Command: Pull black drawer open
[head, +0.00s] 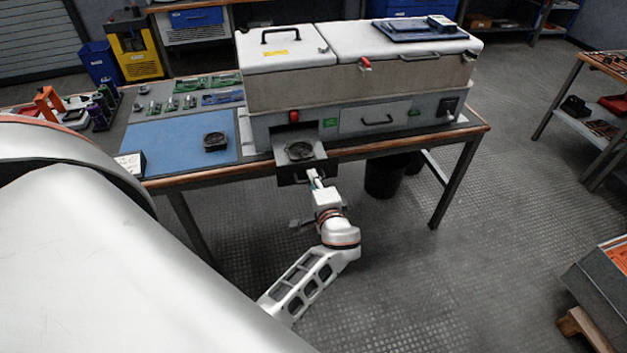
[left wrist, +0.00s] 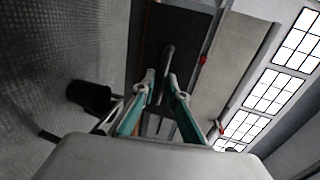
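The black drawer (head: 293,176) sticks out of the front of the grey-and-white machine, below a square opening. Its tray carries a round dark part (head: 299,151). My left gripper (head: 313,178) is at the drawer's front, on its handle. In the left wrist view, the dark drawer front (left wrist: 178,30) is ahead, and the bar handle (left wrist: 167,62) runs between the two teal fingers of my left gripper (left wrist: 162,82). The fingertips are close on both sides of the handle and look shut on it. My right gripper is not in view.
The machine (head: 350,90) stands on a wood-edged workbench (head: 390,148). A second drawer handle (head: 377,121) is to the right. A blue mat (head: 170,151) with a dark part lies left. A black bin (head: 386,178) stands under the bench. Floor in front is open.

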